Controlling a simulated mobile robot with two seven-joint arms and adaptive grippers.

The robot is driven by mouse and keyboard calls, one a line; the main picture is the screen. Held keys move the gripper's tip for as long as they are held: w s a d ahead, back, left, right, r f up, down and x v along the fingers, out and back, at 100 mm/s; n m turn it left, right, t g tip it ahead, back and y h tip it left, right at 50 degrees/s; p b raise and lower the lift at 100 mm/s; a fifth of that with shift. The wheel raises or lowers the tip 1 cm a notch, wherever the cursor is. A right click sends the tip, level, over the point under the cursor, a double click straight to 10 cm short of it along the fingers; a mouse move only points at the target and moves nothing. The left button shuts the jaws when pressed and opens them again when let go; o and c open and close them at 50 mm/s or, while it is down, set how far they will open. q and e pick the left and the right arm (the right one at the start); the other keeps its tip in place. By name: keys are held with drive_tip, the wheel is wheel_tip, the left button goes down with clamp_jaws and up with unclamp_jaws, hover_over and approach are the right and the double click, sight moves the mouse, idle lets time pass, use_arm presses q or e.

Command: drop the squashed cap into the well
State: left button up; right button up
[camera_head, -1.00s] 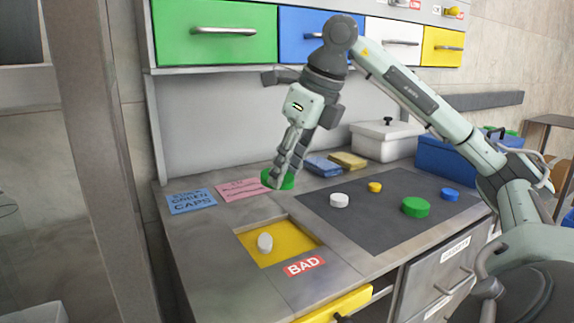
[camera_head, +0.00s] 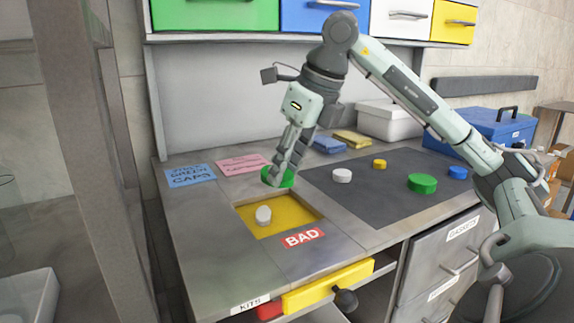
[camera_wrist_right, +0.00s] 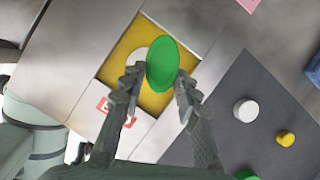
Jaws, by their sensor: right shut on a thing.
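My right gripper (camera_head: 285,170) is shut on a green cap (camera_head: 283,180), which looks oval rather than round in the right wrist view (camera_wrist_right: 162,64). The gripper holds the cap near the back edge of the well (camera_head: 283,207), a yellow-floored recess beside the red BAD label (camera_head: 303,238). In the right wrist view the cap overlaps the yellow floor (camera_wrist_right: 152,100). A white cap (camera_head: 263,215) sits in the well, partly hidden by the green cap in the wrist view. My left gripper is not in view.
A dark mat (camera_head: 385,207) to the right carries a white cap (camera_head: 342,175), a yellow cap (camera_head: 379,164), a green cap (camera_head: 422,183) and a blue cap (camera_head: 458,172). Blue (camera_head: 190,176) and pink (camera_head: 242,164) notes lie left of the arm. A yellow drawer (camera_head: 328,285) stands open below.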

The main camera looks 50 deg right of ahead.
drive_tip(key=o, duration=0.8)
drive_tip(key=shift+r, duration=0.1)
drive_tip(key=v, duration=0.7)
drive_tip(key=shift+s+r, duration=0.1)
drive_tip(key=shift+s, duration=0.1)
